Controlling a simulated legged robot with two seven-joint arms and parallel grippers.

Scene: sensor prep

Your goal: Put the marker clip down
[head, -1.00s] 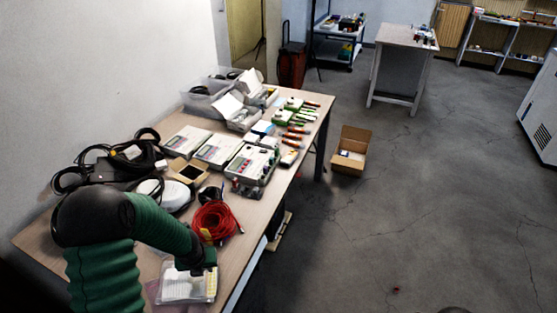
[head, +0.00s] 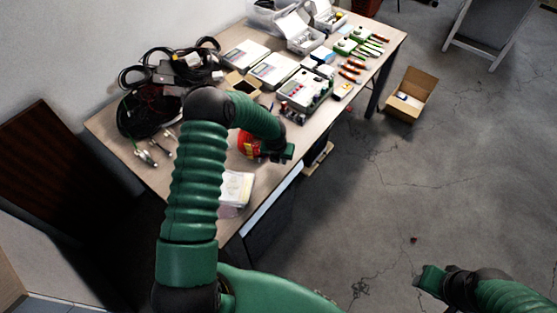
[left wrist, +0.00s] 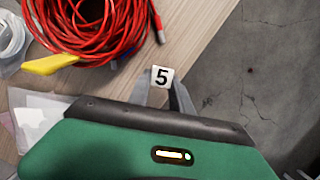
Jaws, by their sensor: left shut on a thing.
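The marker clip (left wrist: 162,76) is a small white tag with a black 5. In the left wrist view it sits between the fingertips of my left gripper (left wrist: 163,88), which is shut on it. The clip is held by the table's edge, right of a red cable coil. In the head view my left gripper (head: 284,153) is over the table's right edge; the clip cannot be made out there. My right gripper (head: 430,277) is at the lower right over the floor, and its jaws are too unclear to read.
The red cable coil (left wrist: 95,25) has a yellow tie (left wrist: 50,65). Black cables (head: 150,110), instruments (head: 303,90) and several tools crowd the table (head: 150,178). An open cardboard box (head: 410,95) is on the floor.

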